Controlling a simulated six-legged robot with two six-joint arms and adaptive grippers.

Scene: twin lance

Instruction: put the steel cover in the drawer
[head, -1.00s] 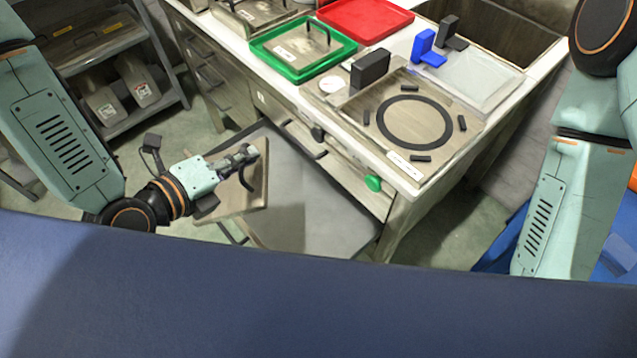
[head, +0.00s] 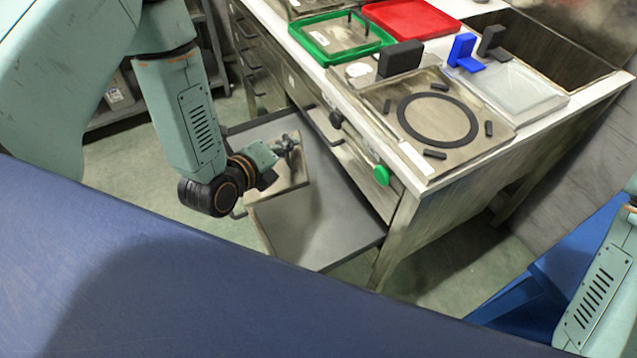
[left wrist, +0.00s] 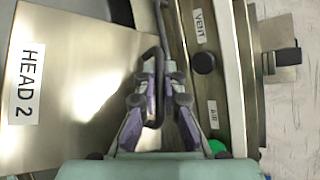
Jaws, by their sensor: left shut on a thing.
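The steel cover (head: 292,178) is a flat, square plate with a dark handle. In the left wrist view it is the plate labelled HEAD 2 (left wrist: 70,90), with its black bar handle (left wrist: 160,60) between the fingers. My left gripper (head: 288,143) is shut on that handle; its fingers (left wrist: 158,88) also show in the wrist view. My right gripper is out of view; only part of that arm shows.
The bench top carries a steel plate with a black ring (head: 437,119), a black block (head: 401,58), a green tray (head: 341,60) and a red tray (head: 412,18). A green knob (head: 381,175) juts from the bench front. The drawer's front right is clear.

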